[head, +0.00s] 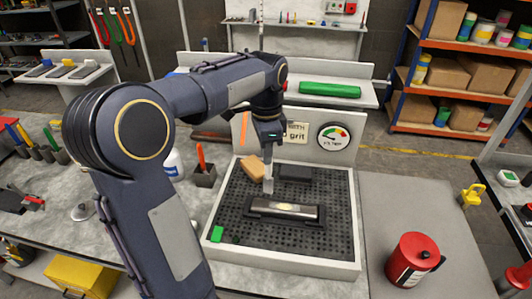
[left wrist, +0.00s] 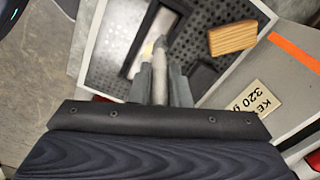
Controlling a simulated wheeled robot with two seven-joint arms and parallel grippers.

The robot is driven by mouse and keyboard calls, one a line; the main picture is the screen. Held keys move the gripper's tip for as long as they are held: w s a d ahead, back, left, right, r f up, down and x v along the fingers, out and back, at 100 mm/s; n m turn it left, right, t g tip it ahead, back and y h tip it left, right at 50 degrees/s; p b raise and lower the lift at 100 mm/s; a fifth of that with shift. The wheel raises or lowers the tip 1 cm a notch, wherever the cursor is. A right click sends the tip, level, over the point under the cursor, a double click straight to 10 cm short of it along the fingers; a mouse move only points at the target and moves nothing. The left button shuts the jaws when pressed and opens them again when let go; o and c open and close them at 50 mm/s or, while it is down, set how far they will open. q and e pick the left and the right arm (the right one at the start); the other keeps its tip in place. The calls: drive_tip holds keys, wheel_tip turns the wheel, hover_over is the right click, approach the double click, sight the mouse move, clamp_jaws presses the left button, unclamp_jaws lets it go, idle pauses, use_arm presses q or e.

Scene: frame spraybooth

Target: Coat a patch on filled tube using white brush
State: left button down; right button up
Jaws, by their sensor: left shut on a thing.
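The filled tube (head: 275,208) is a silver cylinder with a pale yellowish patch near its middle. It lies in a black cradle (head: 256,217) on the perforated floor of the booth tray (head: 357,237). My left gripper (head: 268,172) points down over the tube and is shut on a pale, slim brush. In the left wrist view the brush (left wrist: 160,68) stands between the grey fingers (left wrist: 160,84), its tip toward the tube. I cannot tell whether the tip touches the tube. My right gripper is not in view.
A wooden block (head: 252,167) and a dark grey block (head: 294,172) lie behind the tube. A gauge (head: 333,137) stands behind. A red canister (head: 412,259) stands on the right, with bare bench around it.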

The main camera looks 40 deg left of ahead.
use_arm(q)
drive_tip(key=shift+r, duration=0.4)
drive_tip(key=shift+r, duration=1.5)
